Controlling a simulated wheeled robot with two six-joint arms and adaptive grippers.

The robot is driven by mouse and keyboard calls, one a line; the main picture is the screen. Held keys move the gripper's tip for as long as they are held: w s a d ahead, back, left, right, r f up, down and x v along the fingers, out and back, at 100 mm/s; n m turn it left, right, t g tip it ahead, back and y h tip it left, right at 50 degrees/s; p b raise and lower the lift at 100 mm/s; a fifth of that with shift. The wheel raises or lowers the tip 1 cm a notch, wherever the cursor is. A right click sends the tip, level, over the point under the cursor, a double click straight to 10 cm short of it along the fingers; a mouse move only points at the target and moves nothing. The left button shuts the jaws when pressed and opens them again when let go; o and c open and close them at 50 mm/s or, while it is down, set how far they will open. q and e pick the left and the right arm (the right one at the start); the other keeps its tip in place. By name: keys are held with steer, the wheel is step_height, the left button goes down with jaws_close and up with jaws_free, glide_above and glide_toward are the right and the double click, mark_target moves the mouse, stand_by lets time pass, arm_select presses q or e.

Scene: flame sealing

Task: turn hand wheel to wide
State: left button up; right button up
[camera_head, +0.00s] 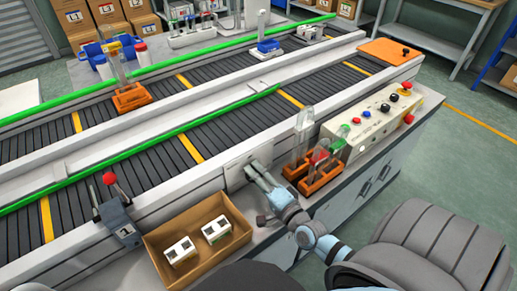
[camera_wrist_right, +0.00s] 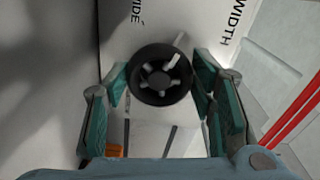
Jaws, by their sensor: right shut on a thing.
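The hand wheel (camera_wrist_right: 160,76) shows in the right wrist view as a dark round ring with short pale spokes and a pale stub at its upper right. It sits against a pale panel (camera_wrist_right: 190,22) printed "WIDE" to the upper left and "WIDTH" to the upper right. My right gripper (camera_wrist_right: 161,84) has its teal-padded fingers on both sides of the wheel and is shut on it. In the head view my right gripper (camera_head: 255,170) reaches the pale plate (camera_head: 233,174) on the conveyor's near side and hides the wheel.
An open cardboard box (camera_head: 158,259) with white parts stands left of my right arm. Orange holders (camera_head: 322,183) with clear tubes and a control box (camera_head: 372,122) with buttons stand to the right. A red-knobbed lever (camera_head: 110,180) is at the left. Conveyor belts run behind.

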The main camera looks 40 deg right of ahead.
steer(key=n+p, duration=0.1)
steer(key=n, duration=0.5)
steer(key=shift+p, duration=0.35)
stand_by(0.4)
steer(key=o, duration=1.1)
steer(key=shift+f, duration=0.1)
steer(key=shift+o, duration=0.2)
steer(key=s, duration=1.2)
steer(key=shift+a, duration=0.4)
